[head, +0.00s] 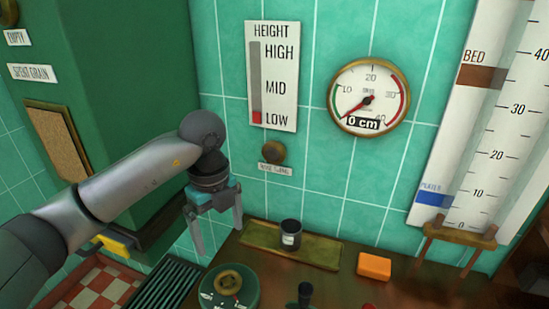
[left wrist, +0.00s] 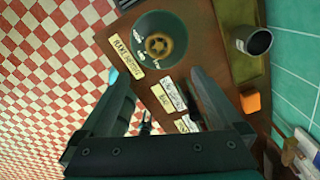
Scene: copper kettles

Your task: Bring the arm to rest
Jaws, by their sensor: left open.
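My left arm comes in from the left in the head view, bent over the bench. My left gripper (head: 217,238) points down with its two fingers apart and nothing between them. It hangs left of the dark cup (head: 291,228) and above and behind the round green dial (head: 245,298). In the left wrist view the fingers of my left gripper (left wrist: 163,82) are spread over the wooden bench (left wrist: 150,100). My right arm and gripper are in neither view.
The cup stands on a brass tray (head: 325,255), with an orange block (head: 374,267) to its right. A green cabinet (head: 120,90) stands at the left, close to my arm. A gauge (head: 368,98) and height panel (head: 272,75) are on the tiled wall. Checkered floor (left wrist: 50,80) lies beside the bench.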

